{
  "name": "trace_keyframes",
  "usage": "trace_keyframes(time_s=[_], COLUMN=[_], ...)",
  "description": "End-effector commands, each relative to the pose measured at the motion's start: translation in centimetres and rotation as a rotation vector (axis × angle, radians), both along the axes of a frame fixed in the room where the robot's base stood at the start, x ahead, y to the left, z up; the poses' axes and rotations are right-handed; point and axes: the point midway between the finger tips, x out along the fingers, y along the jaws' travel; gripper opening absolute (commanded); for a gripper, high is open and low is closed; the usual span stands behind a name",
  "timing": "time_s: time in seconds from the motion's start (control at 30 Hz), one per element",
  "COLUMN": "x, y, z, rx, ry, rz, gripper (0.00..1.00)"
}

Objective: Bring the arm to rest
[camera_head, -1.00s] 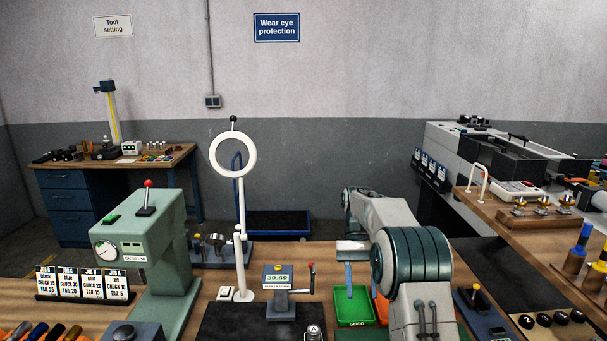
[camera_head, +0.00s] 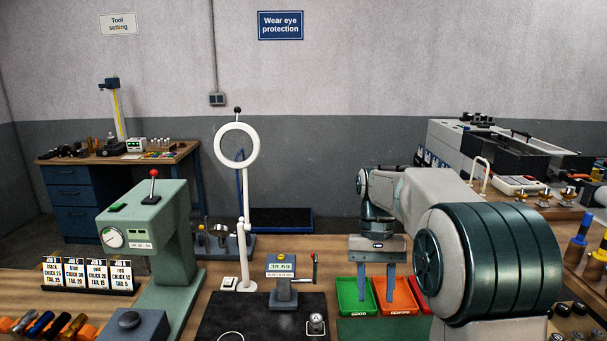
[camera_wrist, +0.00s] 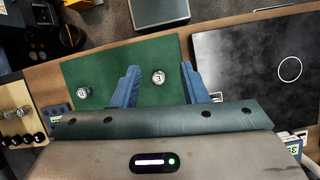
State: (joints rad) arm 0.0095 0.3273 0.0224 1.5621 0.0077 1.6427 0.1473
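My gripper (camera_head: 376,298) hangs fingers down in front of the green and orange trays in the head view. Its two blue fingers are apart with nothing between them. In the wrist view my gripper (camera_wrist: 162,88) is also open, above a green mat (camera_wrist: 105,70). A small round labelled piece (camera_wrist: 158,77) shows on the mat in the gap between the fingers, not gripped. A second such piece (camera_wrist: 83,92) is on the mat to the left. My arm reaches in from the right in the head view and hides part of the bench.
A green GOOD tray (camera_head: 346,309), an orange tray (camera_head: 413,309) and a partly hidden red tray are close by the fingers. A small display stand (camera_head: 281,266), a white ring stand (camera_head: 244,220) and a green press (camera_head: 150,225) stand left. The black mat (camera_head: 250,306) is mostly clear.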

Motion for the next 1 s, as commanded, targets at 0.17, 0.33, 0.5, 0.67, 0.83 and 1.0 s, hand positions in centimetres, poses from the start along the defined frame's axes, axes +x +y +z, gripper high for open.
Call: trace_keyframes(time_s=[0.17, 0.33, 0.5, 0.67, 0.83, 1.0], x=[-4.2, -8.1, -12.0, -15.5, -18.1, -19.3], y=[-0.1, -0.3, -0.4, -0.5, -0.6, -0.6], z=[0.3, -0.2, -1.5, -3.3, -5.3, -6.4], rx=[0.003, 0.005, 0.003, -0.001, -0.006, -0.009], ry=[-0.152, -0.292, -0.432, -0.561, -0.668, -0.72], rz=[0.027, 0.053, 0.08, 0.107, 0.129, 0.141], gripper=[0.4, 0.4, 0.4, 0.4, 0.4, 0.4])
